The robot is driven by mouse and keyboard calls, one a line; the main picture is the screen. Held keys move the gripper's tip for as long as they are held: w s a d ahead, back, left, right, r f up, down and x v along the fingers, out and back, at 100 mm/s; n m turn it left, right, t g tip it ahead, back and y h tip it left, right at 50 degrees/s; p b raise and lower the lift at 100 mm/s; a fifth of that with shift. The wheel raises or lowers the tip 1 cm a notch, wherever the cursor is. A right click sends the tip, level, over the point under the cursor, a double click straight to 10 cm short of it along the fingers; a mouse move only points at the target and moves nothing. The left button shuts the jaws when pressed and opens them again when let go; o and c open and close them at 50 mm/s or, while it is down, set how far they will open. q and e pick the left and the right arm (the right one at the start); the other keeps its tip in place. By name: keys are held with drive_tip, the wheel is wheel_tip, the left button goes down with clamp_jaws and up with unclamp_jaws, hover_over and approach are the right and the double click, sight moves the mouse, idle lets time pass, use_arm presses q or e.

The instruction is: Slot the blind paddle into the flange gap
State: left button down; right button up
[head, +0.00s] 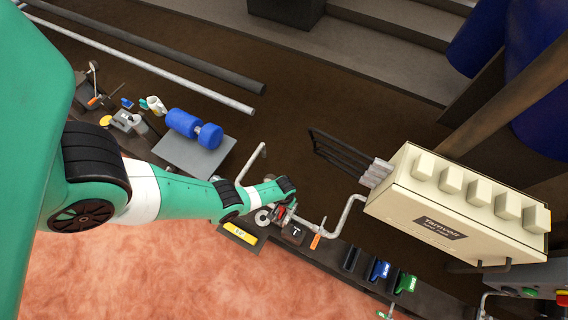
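My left arm comes in from the left. A small red part (281,213) shows at the fingers. The flange gap cannot be made out. My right gripper is not in view.
A cream Tarnvoir box (450,224) stands at the right. A yellow-labelled block (241,233), an orange-handled part (316,241), and blue (380,269) and green (406,283) pieces line the bench. A blue cylinder (184,122) lies on a grey plate (190,154) at the left.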

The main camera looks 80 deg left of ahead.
use_arm(q)
drive_tip(key=shift+f+b, duration=0.9)
drive_tip(key=shift+f, duration=0.15)
